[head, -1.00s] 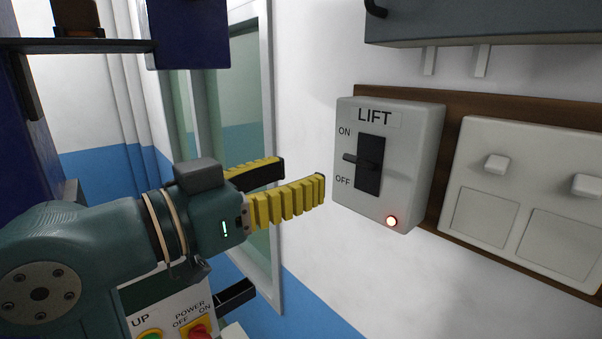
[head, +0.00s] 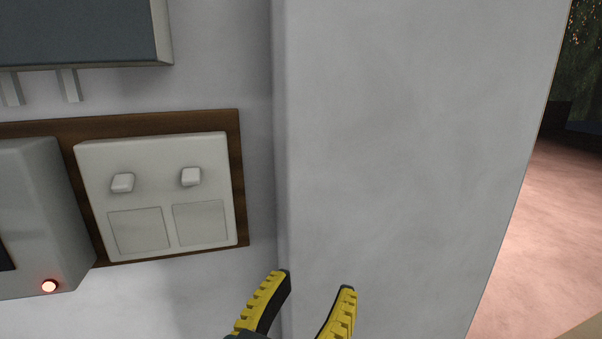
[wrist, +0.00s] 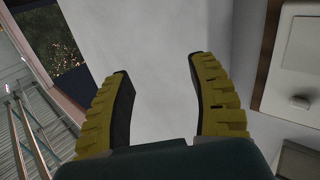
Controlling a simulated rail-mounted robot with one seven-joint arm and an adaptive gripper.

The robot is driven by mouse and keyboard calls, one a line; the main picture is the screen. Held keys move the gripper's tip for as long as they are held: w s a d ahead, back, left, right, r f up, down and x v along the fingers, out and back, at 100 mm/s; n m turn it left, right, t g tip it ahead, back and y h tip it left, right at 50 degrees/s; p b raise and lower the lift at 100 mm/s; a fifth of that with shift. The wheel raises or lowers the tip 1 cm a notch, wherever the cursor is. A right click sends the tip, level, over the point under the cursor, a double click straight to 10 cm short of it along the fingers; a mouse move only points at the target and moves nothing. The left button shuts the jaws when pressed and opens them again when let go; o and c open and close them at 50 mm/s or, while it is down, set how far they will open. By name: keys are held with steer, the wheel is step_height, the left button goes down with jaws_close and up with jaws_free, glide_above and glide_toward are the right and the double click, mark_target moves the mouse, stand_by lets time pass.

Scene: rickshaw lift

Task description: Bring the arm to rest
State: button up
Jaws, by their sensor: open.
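My gripper (head: 316,280) is at the bottom of the head view, with its two yellow-and-black fingers spread apart and nothing between them. In the wrist view my gripper (wrist: 157,65) also shows open and empty, with a bare pale wall face behind the fingers. Most of my arm is outside the head view.
A white switch panel (head: 155,195) sits on a brown board (head: 240,180). A grey cabinet (head: 80,30) hangs above. A plain wall (head: 410,150) ends at an opening on the right.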

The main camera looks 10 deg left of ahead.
steer(key=s+d+f+m+t+h, duration=0.1)
steer(key=s+d+f+m+h, duration=0.1)
steer(key=d, duration=1.5)
steer(key=s+a+r+n+t+y, duration=0.2)
steer(key=a+r+t+y, duration=0.1)
steer(key=a+r+y, duration=0.1)
steer(key=shift+s+a+r+n+t+y+p, duration=0.15)
steer(key=shift+s+a+n+t+y+p, duration=0.15)
steer(key=shift+n+p, duration=0.1)
stand_by(0.6)
